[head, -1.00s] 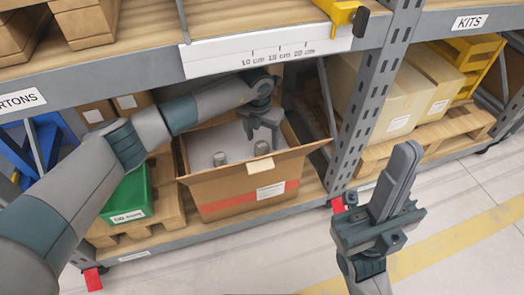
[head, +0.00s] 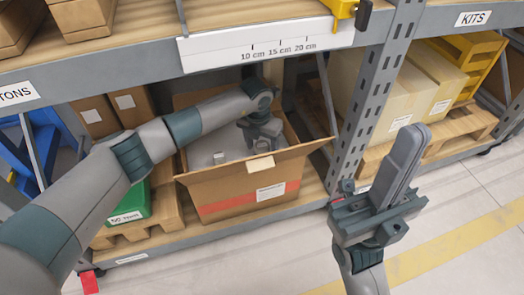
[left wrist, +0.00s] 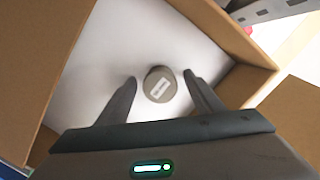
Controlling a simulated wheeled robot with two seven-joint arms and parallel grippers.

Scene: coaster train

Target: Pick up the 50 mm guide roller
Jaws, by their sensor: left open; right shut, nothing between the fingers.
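A short grey-brown cylinder with a white label (left wrist: 160,84) stands on the white floor of an open cardboard box (head: 222,205). Its label is too small to read. My left gripper (head: 262,143) is inside the box, open. In the left wrist view, the left fingers (left wrist: 160,78) are on either side of the cylinder with gaps visible, not closed on it. A second small grey piece (head: 219,157) sits farther left in the box in the head view. The gripper hides the first cylinder there. My right gripper (head: 402,168) is shut and empty, outside the shelf.
The box's walls and flaps surround my left gripper. A shelf beam with a ruler strip (head: 262,46) is above the arm. A perforated upright (head: 368,95) stands right of the box. A green bin (head: 130,207) is at left. The floor at right is clear.

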